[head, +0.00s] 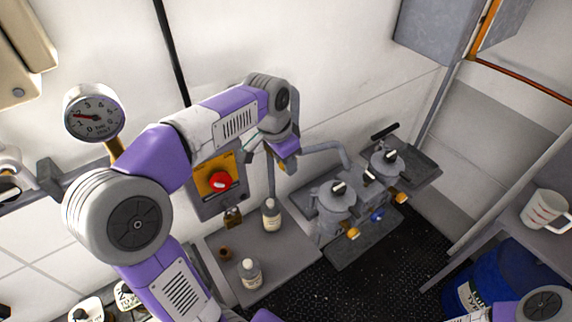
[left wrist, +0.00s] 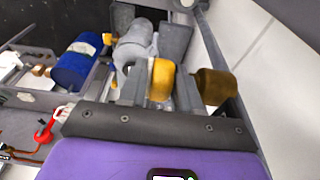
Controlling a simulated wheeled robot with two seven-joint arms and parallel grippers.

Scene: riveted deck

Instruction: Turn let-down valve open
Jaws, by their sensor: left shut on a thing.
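A brass cylinder (left wrist: 213,86) is just right of the right finger. In the head view the arm and gripper hide the knob, so its turn cannot be told. My right gripper is out of view; only part of that arm shows at lower right.
A pressure gauge (head: 95,112) is at the left. A red button (head: 220,181) sits above a padlock (head: 233,217). Two bottles (head: 271,215) (head: 250,273) stand on the grey bench. Two metal pots (head: 335,198) (head: 386,162) stand right of it. A cup (head: 546,208) is on the right shelf.

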